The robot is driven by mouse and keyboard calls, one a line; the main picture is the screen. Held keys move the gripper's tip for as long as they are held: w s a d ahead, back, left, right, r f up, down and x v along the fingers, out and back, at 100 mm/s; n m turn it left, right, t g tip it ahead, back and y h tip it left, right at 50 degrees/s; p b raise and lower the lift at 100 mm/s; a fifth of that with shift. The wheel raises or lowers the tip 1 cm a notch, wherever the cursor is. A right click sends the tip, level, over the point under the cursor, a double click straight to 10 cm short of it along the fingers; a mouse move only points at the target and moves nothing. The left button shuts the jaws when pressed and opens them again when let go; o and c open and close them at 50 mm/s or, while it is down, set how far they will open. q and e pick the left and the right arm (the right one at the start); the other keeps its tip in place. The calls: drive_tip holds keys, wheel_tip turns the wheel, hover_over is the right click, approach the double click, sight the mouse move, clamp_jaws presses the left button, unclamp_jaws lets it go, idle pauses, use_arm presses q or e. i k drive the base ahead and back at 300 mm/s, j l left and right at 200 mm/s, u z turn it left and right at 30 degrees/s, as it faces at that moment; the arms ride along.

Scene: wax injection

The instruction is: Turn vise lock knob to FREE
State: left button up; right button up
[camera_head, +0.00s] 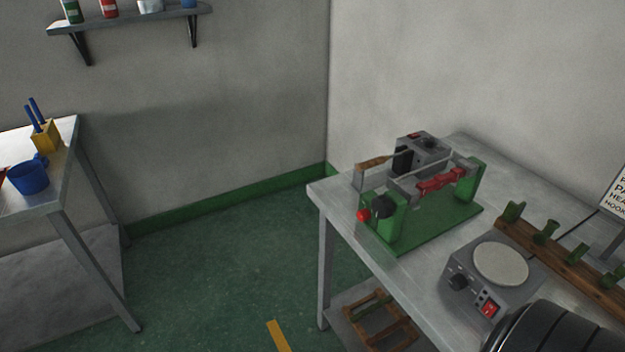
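A green vise-like fixture (435,228) stands on the metal table on the right, with two green uprights and a grey and red part (440,182) held between them. A round black knob (383,206) sits on the outer face of its near left upright. A small red ball (363,215) shows just left of the black knob. I cannot tell which of these is the lock knob, and no FREE marking is readable.
Behind the fixture are a grey box (422,150) and a wooden-handled tool (376,163). A hot plate (500,264) and a wooden rack (560,262) stand nearer. The left table (50,195) holds a blue pot (28,178).

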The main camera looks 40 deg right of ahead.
sight(365, 214)
drive_tip(key=i+z, duration=0.1)
drive_tip(key=i, duration=0.95)
drive_tip(key=i+j, duration=0.2)
drive_tip(key=i, duration=0.85)
drive_tip(key=z, duration=0.45)
drive_tip(key=i+z, duration=0.1)
drive_tip(key=z, duration=0.8)
drive_tip(key=j+z, duration=0.1)
drive_tip(key=z, duration=0.8)
drive_tip(key=i+j, duration=0.05)
drive_tip(key=j, duration=0.05)
